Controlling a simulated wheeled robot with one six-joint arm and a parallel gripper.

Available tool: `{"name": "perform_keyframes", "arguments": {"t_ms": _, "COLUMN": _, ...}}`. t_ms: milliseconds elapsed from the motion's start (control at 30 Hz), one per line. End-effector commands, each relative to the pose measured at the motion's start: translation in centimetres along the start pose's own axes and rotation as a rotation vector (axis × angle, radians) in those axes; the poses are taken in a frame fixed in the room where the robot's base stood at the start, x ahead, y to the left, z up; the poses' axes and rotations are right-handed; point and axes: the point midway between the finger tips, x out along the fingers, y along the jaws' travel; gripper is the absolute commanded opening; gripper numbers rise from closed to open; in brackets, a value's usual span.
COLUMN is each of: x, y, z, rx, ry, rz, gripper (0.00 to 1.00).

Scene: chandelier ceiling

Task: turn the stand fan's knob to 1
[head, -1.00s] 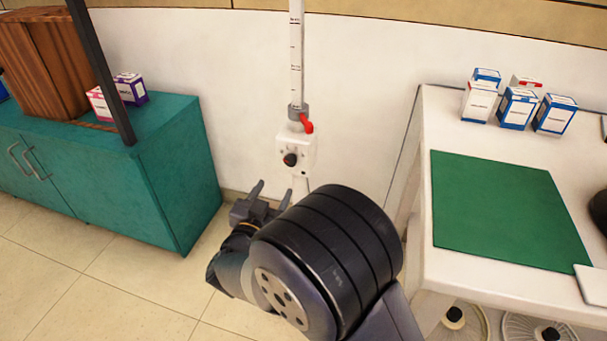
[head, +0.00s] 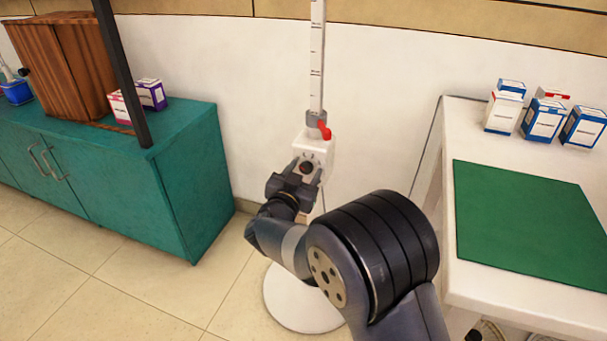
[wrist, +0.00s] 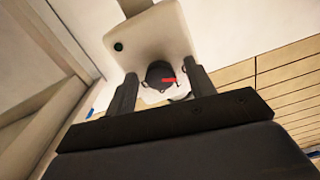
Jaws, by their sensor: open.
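The stand fan's white control box (head: 318,149) sits on its pole, below a grey collar with a red lever (head: 324,131). Its dark round knob (head: 306,167) is on the front of the box. In the wrist view the knob (wrist: 160,76) shows a red mark on its right part. My gripper (head: 297,174) is open, right in front of the box. In the wrist view its two fingers (wrist: 160,90) stand on either side of the knob, with gaps visible. I cannot tell whether they touch it. The dial numbers are not readable. The fan's round white base (head: 300,300) stands on the floor.
A teal cabinet (head: 185,180) with a wooden box and small cartons stands at left, behind a dark post (head: 122,70). A white table (head: 447,200) with a green mat (head: 525,215) and several cartons is at right. A white wall is behind.

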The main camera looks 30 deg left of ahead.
Motion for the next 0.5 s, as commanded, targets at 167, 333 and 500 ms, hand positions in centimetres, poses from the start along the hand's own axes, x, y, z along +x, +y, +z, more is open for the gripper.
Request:
{"name": "perform_keyframes", "arguments": {"t_ms": 167, "x": -0.03, "y": 0.00, "z": 0.00, "rx": 0.000, "ry": 0.000, "rz": 0.000, "gripper": 0.45}}
{"name": "perform_keyframes", "arguments": {"t_ms": 333, "x": -0.04, "y": -0.01, "z": 0.00, "rx": 0.000, "ry": 0.000, "rz": 0.000, "gripper": 0.31}}
{"name": "perform_keyframes", "arguments": {"t_ms": 500, "x": -0.05, "y": -0.01, "z": 0.00, "rx": 0.000, "ry": 0.000, "rz": 0.000, "gripper": 0.17}}
